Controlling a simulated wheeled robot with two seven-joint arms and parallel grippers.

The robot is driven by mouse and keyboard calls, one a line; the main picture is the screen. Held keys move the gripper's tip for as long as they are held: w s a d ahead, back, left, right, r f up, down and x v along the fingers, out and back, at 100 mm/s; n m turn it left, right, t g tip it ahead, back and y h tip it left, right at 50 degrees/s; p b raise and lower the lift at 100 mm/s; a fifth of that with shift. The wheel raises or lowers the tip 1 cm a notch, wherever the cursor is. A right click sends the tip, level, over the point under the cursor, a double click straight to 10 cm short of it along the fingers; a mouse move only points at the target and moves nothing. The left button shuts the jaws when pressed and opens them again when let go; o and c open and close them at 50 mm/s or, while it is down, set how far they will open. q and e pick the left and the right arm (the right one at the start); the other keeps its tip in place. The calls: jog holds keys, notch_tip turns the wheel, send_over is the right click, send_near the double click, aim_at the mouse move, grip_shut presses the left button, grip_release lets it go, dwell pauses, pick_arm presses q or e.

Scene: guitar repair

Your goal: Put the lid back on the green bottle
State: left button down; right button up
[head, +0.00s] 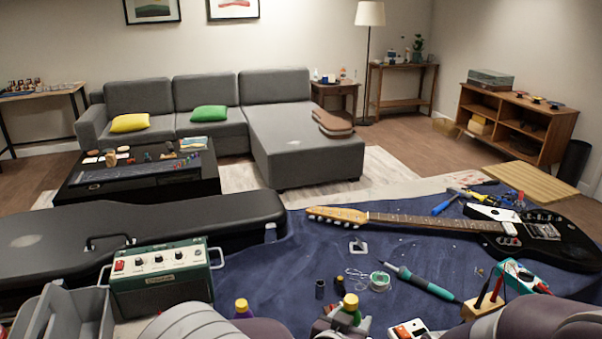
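A small green bottle (347,317) with a yellow top (350,301) is at the bottom centre of the head view, on or just above the blue mat (290,262). My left gripper (340,326) is at the bottle, and its grey parts hide the bottle's lower half. I cannot tell whether its fingers touch the bottle. A second yellow top (242,305) shows to the left, above my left forearm, which hides most of what is below it. Whether either yellow piece is a loose lid is unclear. My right arm fills the lower right corner; its gripper is not visible.
A black electric guitar (560,238) lies across the mat's back right. A soldering iron (425,284), a solder spool (379,281), small dark cylinders (320,289) and a teal meter (520,277) lie nearer. A green amplifier (160,276) and black case (130,235) stand left.

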pick_arm(q)
jog(key=a+f+n+t+y+p, duration=0.1)
jog(key=a+n+y+p, duration=0.4)
jog(key=a, duration=2.4)
jog(key=y+p, duration=0.1)
jog(key=p, duration=0.3)
jog(key=shift+f+t, duration=0.3)
pick_arm(e)
notch_tip(320, 180, up, 10)
jog(key=shift+s, duration=0.2)
pick_arm(q)
jog(key=shift+w, duration=0.1)
pick_arm(e)
jog(key=shift+f, duration=0.1)
pick_arm(q)
jog(key=s+d+f+m+g+h, duration=0.1)
jog(key=s+d+f+m+h, duration=0.1)
jog(key=d, duration=0.5)
jog(key=s+d+f+m+g+h, duration=0.2)
jog(key=s+d+m+h, duration=0.1)
jog(key=d+m+h, duration=0.2)
jog(key=d+h, duration=0.1)
jog(key=d, duration=0.1)
jog(key=shift+s+d+f+m+h, duration=0.25)
jog(key=shift+d+f+m+h, duration=0.05)
jog(key=shift+d+h, duration=0.1)
pick_arm(e)
jog(key=o, duration=0.3)
jog(key=shift+o, duration=0.2)
